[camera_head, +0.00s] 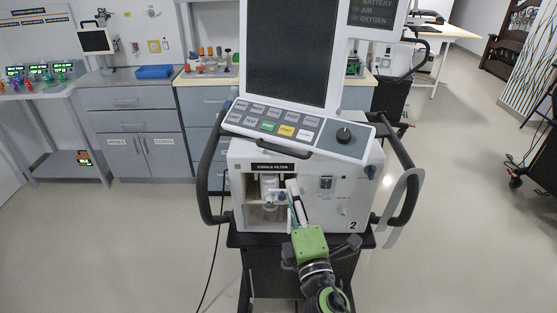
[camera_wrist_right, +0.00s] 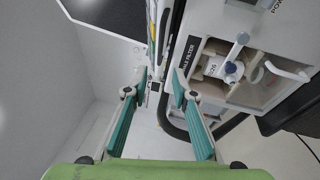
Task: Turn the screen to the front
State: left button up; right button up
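The ventilator's screen (camera_head: 290,50) is a large dark display in a white frame above the machine. It faces me but is skewed. Its keypad panel (camera_head: 300,130) slopes down to the right, with a dark handle (camera_head: 272,149) along its lower edge. My right gripper (camera_head: 293,187) is in front of the machine, below this handle. In the wrist view, the right gripper (camera_wrist_right: 160,82) is open, with its teal fingers apart. The panel's edge (camera_wrist_right: 154,40) shows beyond the fingertips; I cannot tell whether they touch anything. A corner of the screen (camera_wrist_right: 112,14) also shows. My left gripper is out of view.
The ventilator body (camera_head: 350,190) has an open filter bay (camera_head: 268,195) and black side handles (camera_head: 207,165). A smaller display (camera_head: 376,14) stands at the screen's upper right. Drawers (camera_head: 130,130) stand behind left. Floor is clear on both sides; a cable (camera_head: 212,265) runs down left.

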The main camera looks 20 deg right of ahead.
jog(key=w+d+r+p, duration=0.1)
jog(key=w+r+p, duration=0.1)
jog(key=w, duration=1.1)
jog(key=shift+w, duration=0.25)
jog(key=shift+d, duration=0.1)
grip_shut()
